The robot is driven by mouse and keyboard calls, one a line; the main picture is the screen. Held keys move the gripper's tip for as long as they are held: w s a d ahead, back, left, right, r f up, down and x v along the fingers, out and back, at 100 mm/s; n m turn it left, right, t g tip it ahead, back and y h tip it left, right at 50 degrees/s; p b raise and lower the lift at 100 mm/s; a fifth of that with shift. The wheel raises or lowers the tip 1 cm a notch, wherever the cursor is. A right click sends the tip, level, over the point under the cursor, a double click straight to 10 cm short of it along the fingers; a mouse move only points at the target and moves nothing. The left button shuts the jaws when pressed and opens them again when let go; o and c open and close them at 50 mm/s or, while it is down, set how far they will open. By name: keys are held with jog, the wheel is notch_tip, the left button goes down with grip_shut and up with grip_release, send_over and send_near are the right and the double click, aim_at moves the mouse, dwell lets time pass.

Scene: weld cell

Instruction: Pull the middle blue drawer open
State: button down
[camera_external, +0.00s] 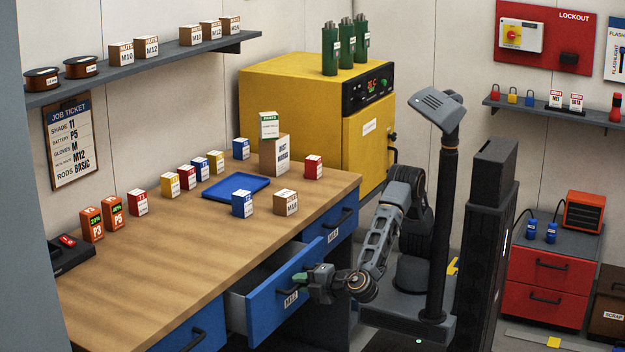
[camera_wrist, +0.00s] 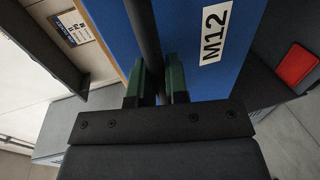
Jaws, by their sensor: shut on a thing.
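The middle blue drawer (camera_external: 268,308), labelled M12, stands partly open from the workbench, with its grey inner side showing. Its blue front (camera_wrist: 215,75) with the M12 label fills the middle of the wrist view. My gripper (camera_external: 308,281) is at the drawer front, and in the wrist view (camera_wrist: 160,85) its two green fingers sit on either side of the dark bar handle (camera_wrist: 146,40). The fingers are shut on the handle. The drawer's inside is mostly hidden from view.
The wooden workbench top (camera_external: 130,250) holds a blue tray (camera_external: 213,196) and several small boxes. Blue drawers stand at the right (camera_external: 342,220) and left (camera_external: 193,338) of the middle one. A yellow oven (camera_external: 290,95) stands behind the bench. A red drawer cabinet (camera_external: 552,270) stands at the far right.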

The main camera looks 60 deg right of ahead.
jog(key=f+v, duration=0.2)
jog(key=v, duration=0.7)
jog(key=shift+s, duration=0.45)
jog(key=c, duration=1.1)
grip_release()
jog(key=shift+c, duration=0.2)
jog(key=shift+w, duration=0.1)
